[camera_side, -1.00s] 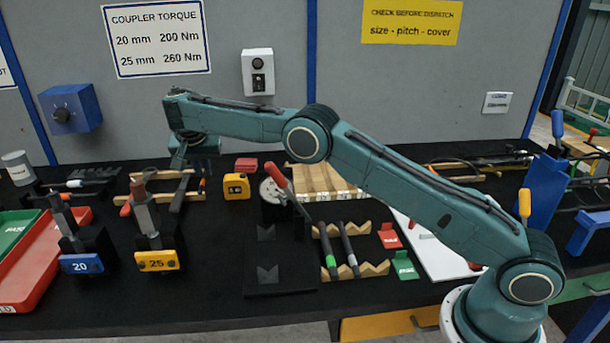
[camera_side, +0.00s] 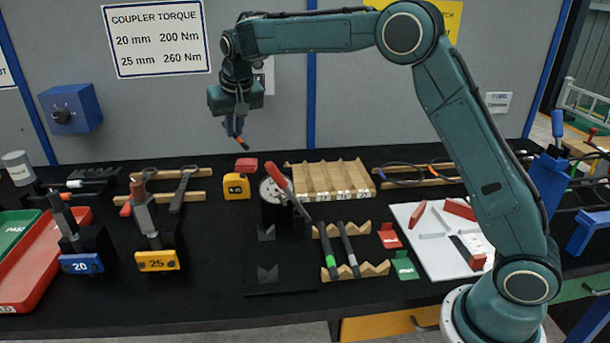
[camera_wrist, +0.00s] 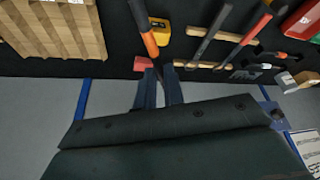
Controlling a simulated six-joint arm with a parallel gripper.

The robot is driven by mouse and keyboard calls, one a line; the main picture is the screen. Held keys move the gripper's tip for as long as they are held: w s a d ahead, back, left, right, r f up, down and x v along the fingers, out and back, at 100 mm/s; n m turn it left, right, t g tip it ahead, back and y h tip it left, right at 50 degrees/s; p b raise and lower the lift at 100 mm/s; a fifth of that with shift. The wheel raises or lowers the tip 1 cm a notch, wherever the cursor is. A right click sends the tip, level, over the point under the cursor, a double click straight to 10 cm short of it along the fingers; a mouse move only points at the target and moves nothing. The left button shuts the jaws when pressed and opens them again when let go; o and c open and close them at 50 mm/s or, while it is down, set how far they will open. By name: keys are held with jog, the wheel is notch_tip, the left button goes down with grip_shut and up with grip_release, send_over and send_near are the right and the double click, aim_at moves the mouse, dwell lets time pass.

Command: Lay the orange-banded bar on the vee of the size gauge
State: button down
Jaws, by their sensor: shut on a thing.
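My gripper (camera_side: 237,122) hangs high above the back of the bench, shut on the orange-banded bar (camera_side: 243,143). In the wrist view, the dark bar (camera_wrist: 139,12) with its orange band (camera_wrist: 150,43) projects from between my blue fingers (camera_wrist: 161,78). In the side view the bar is small and tilted, its far end pointing down and right. The size gauge appears to be the black stand (camera_side: 280,293) with two vee blocks (camera_side: 268,274) and a round dial with a red lever (camera_side: 278,175). Its vees look empty. The bar is well above and behind it, touching nothing below.
Two dark bars, one green-banded (camera_side: 327,255), lie on a wooden vee rack (camera_side: 375,268) right of the gauge. A yellow tape measure (camera_side: 236,187), a red block (camera_side: 246,165) and a slotted wooden rack (camera_side: 330,177) stand behind. Two upright tools with plates 20 (camera_side: 82,263) and 25 (camera_side: 158,260) stand left.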

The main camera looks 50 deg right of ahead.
jog(key=s+r+n+y, duration=0.1)
jog(key=s+r+n, duration=0.3)
jog(key=s, duration=1.1)
jog(key=shift+s+d+t+y, duration=0.3)
jog(key=shift+s, duration=0.1)
jog(key=shift+w, duration=0.15)
jog(key=w+f+m, duration=0.1)
jog(key=w, duration=0.3)
jog(key=w+f+m+h, duration=0.1)
jog(key=w+f, duration=0.1)
jog(key=w, duration=0.3)
jog(key=w+a+f+m, duration=0.1)
jog(key=w, duration=0.3)
jog(key=shift+w+f+m+h, duration=0.3)
jog(key=shift+w+h, duration=0.1)
jog(key=shift+w+a+f+m+g+h, duration=0.25)
jog(key=shift+w+a+f+m, duration=1)
jog(key=shift+f, duration=2.15)
jog(key=shift+w+a+f+m+g+h, duration=0.2)
jog(key=shift+w+a+f+m, duration=0.25)
jog(key=shift+w+f, duration=2.15)
jog(key=shift+w+a+f+m+g+h, duration=0.2)
jog(key=shift+w+a+f+m, duration=0.7)
jog(key=shift+f, duration=3.25)
